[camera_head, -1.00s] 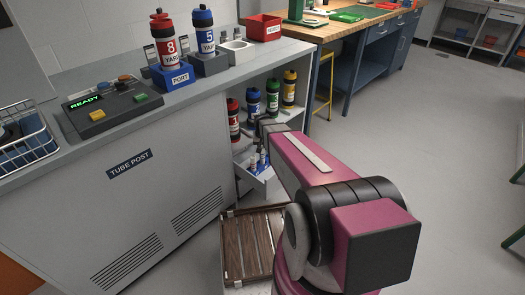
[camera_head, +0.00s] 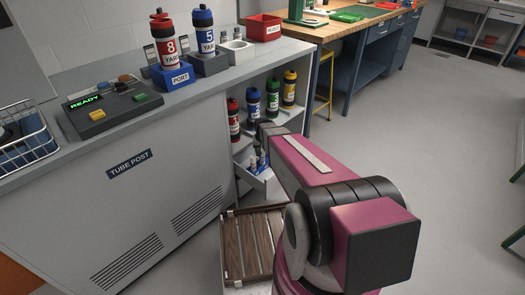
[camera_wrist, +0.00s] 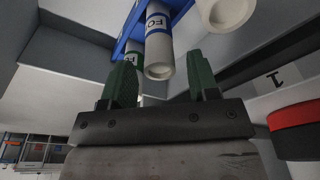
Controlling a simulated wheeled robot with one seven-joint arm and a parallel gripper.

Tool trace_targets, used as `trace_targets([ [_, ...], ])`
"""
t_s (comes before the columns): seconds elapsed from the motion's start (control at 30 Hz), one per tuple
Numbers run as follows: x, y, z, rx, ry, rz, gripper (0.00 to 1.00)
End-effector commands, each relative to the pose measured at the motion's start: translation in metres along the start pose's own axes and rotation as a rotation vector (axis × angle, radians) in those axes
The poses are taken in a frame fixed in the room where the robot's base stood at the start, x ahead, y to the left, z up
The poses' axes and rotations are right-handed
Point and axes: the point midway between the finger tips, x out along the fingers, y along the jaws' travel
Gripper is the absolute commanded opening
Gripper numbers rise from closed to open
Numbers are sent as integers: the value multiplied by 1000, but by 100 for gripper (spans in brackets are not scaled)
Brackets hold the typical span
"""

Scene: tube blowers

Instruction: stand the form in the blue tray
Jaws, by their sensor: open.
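A white rolled form (camera_wrist: 158,52) with a blue band lettered "FO" shows in the wrist view, its open end toward the camera. A second similar roll (camera_wrist: 132,52) is partly hidden behind the left finger. Both are at a blue holder (camera_wrist: 181,8), seemingly the blue tray; it shows small and partly hidden in the lower cabinet in the head view (camera_head: 252,163). My gripper (camera_wrist: 160,62) is open, with dark green fingers on either side of the first roll's near end. Contact cannot be told. In the head view my arm hides the fingertips.
A white round cup (camera_wrist: 228,10) is close by the right finger. A red and black carrier base (camera_wrist: 297,128) is at the right. Carriers in red (camera_head: 233,120), blue (camera_head: 253,103), green (camera_head: 272,98) and yellow (camera_head: 290,88) stand on the cabinet shelf.

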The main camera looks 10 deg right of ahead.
Motion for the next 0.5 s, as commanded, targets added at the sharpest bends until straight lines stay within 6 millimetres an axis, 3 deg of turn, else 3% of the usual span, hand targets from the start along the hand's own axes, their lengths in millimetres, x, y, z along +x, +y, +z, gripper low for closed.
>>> trace_targets([
  [0.5,-89,0,1,0,2,-1,55],
])
